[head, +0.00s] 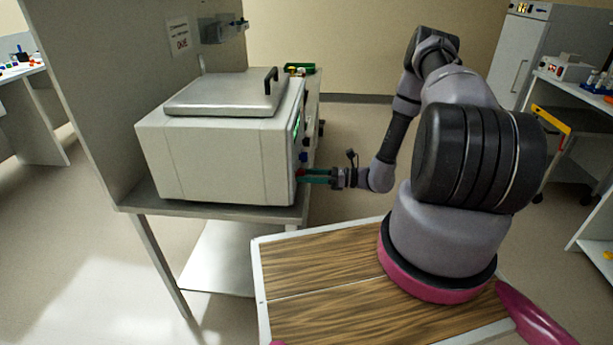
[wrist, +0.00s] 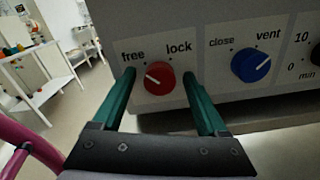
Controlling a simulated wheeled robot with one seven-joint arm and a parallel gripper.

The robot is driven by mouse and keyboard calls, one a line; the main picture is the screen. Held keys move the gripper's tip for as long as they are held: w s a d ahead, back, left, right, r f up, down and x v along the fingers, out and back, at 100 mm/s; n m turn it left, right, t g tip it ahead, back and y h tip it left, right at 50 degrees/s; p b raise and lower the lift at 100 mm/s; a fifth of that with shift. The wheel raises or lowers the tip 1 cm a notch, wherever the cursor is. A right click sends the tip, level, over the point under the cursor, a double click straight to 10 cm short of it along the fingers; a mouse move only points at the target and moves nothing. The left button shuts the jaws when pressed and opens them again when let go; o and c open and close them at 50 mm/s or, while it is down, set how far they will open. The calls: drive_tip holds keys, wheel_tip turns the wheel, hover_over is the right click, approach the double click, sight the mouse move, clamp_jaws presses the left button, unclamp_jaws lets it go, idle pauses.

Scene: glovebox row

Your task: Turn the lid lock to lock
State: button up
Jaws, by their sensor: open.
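The lid lock is a red knob (wrist: 160,80) on the front panel in the wrist view, between the labels "free" and "lock". Its white pointer mark is directed to the upper left, toward "free". My gripper (wrist: 161,77) is open, with one green finger on each side of the red knob. I cannot tell whether the fingers touch it. In the head view my gripper (head: 314,176) is at the panel side of a pale box-shaped machine (head: 205,160), low near its front corner. The machine's metal lid (head: 225,93) is down. The red knob is mostly hidden there.
A blue knob (wrist: 251,65) labelled "close" and "vent" sits right of the red one, with a dark "min" knob (wrist: 315,55) beyond. The machine stands on a grey bench (head: 140,195) beside a tall partition (head: 95,70). Floor is open behind my arm.

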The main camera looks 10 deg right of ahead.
clamp_jaws()
drive_tip(key=shift+m, duration=0.3)
drive_tip(key=shift+f+m, duration=0.1)
drive_tip(key=shift+m, duration=8.5)
drive_tip(key=shift+d, duration=0.1)
unclamp_jaws()
